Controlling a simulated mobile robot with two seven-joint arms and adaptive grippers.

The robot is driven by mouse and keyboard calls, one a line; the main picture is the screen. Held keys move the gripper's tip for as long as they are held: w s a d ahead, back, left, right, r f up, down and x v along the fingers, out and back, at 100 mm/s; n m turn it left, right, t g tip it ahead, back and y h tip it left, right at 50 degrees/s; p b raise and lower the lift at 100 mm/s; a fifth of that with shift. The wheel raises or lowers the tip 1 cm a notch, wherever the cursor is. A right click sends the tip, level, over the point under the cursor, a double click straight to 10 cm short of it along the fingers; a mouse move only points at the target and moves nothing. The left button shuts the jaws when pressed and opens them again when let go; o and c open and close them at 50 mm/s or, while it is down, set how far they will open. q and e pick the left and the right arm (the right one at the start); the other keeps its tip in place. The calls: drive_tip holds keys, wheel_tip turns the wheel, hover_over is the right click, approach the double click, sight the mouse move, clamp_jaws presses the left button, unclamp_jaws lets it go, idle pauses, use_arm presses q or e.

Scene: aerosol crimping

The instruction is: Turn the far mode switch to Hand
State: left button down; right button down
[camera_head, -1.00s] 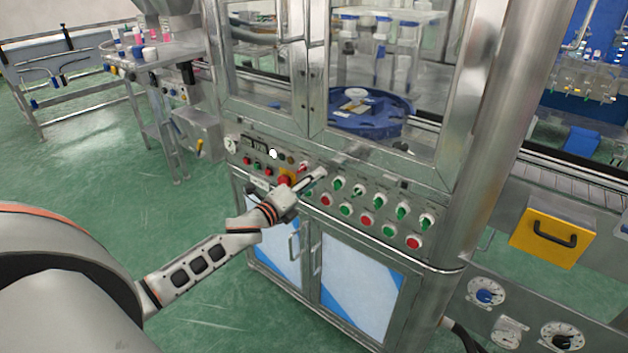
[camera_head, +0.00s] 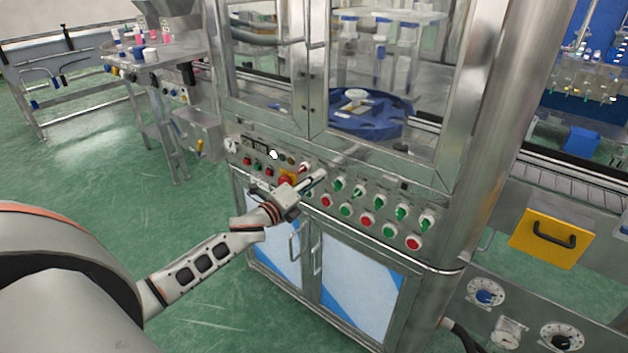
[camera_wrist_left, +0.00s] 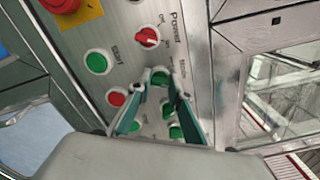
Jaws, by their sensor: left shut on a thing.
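The control panel (camera_head: 284,155) on the front of the steel cabinet bears a row of green selector switches above red and green buttons. My left gripper (camera_head: 323,173) reaches the panel just right of the red Power switch (camera_head: 303,167). In the left wrist view, the gripper's fingertips (camera_wrist_left: 161,76) are shut on the green selector switch (camera_wrist_left: 160,77) closest to the Power switch (camera_wrist_left: 148,37). The head view hides this switch behind the fingers. Its position marks are too small to read. My right gripper is not in view.
More green switches (camera_head: 379,198) continue to the right along the panel. A red emergency button on a yellow plate (camera_wrist_left: 62,5) sits close to the left gripper. Glass doors (camera_head: 385,80) rise above the panel. Green floor (camera_head: 190,260) is clear at the left.

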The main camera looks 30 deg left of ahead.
use_arm(q)
drive_tip(key=n+p, duration=0.7)
drive_tip(key=n, duration=0.4)
drive_tip(key=shift+f, duration=0.1)
drive_tip(key=shift+n, duration=0.4)
idle(0.3)
drive_tip(key=c, duration=1.8)
unclamp_jaws()
drive_tip(key=shift+c, duration=0.2)
